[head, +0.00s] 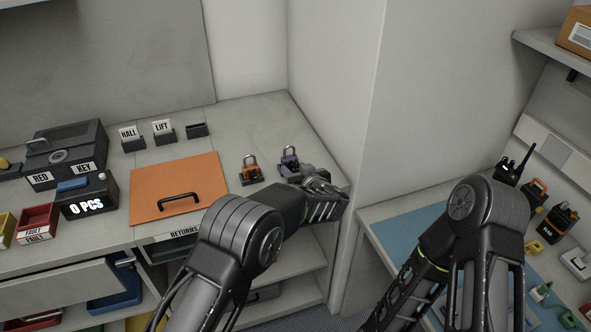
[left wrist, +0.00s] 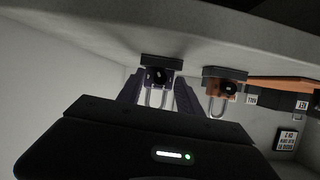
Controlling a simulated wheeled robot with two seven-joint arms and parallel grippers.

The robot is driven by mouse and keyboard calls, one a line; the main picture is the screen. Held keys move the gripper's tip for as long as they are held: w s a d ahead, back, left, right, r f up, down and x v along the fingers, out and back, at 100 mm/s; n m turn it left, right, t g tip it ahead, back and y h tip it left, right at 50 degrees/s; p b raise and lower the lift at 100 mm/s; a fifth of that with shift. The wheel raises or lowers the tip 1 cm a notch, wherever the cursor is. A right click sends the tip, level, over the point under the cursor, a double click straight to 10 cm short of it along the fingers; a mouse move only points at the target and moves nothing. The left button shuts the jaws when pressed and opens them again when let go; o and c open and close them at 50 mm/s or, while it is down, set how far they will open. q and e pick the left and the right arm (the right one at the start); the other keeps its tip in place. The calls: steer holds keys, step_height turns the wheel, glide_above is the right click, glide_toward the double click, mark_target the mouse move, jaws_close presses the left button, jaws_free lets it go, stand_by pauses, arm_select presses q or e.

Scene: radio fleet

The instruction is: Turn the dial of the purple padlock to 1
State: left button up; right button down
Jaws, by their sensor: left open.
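The purple padlock (head: 289,161) stands on the counter near its right end, shackle up, partly hidden by my left gripper (head: 318,188) in the head view. In the left wrist view, which looks upside down, the purple padlock (left wrist: 161,64) shows its dark round dial between the two fingers of my left gripper (left wrist: 158,92). The fingers are apart, one on each side of the padlock in that picture; I cannot tell whether they touch it. The dial's number is too small to read. My right gripper is not in view; only its arm shows.
An orange padlock (head: 250,171) stands close beside the purple one, and also shows in the left wrist view (left wrist: 223,87). An orange lid with a handle (head: 178,187) lies to the left. A wall (head: 412,90) rises right of the counter.

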arm_select(q)
steer(key=shift+c, duration=0.2)
jaws_close()
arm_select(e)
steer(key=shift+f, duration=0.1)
arm_select(q)
steer(key=shift+a+f+n+h+b, duration=0.15)
steer(key=shift+n+h+b, duration=0.2)
steer(key=shift+b, duration=0.75)
steer(key=n+h+b, duration=0.1)
steer(key=b, duration=0.3)
steer(key=n+t+h+b, duration=0.1)
steer(key=n+b, duration=0.1)
steer(key=b, duration=0.2)
steer(key=shift+a+f, duration=0.15)
steer(key=shift+s+r+n+h+b, duration=0.1)
steer(key=shift+r+n+h+b, duration=0.15)
steer(key=shift+n+b, duration=0.4)
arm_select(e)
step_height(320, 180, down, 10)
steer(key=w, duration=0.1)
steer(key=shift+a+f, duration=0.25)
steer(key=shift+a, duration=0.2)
